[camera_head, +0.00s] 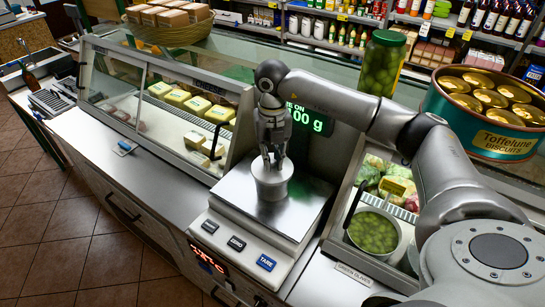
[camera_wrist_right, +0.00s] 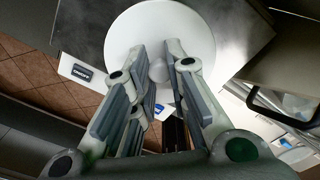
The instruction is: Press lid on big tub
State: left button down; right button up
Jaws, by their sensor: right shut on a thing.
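A white tub (camera_head: 271,190) stands upright on the steel plate of the scale (camera_head: 300,215). My right gripper (camera_head: 272,160) points straight down over its top. In the right wrist view a round white lid (camera_wrist_right: 130,32) with a small knob (camera_wrist_right: 158,71) lies under the gripper (camera_wrist_right: 159,66). The fingers are shut on the knob. The lid seems to be at the tub's rim, but I cannot tell whether it is fully seated. The lid hides the tub's inside. My left gripper is in neither view.
The green scale display (camera_head: 310,118) stands behind the plate. A glass cheese case (camera_head: 165,90) is to the left. A bowl of olives (camera_head: 373,232), an olive jar (camera_head: 382,62) and a biscuit tin (camera_head: 495,140) are to the right.

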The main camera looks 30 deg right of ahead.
jog(key=o, duration=0.7)
jog(key=shift+o, duration=0.5)
jog(key=o, duration=0.4)
jog(key=shift+r+p, duration=2.25)
jog(key=shift+r, duration=1.3)
jog(key=shift+c, duration=0.3)
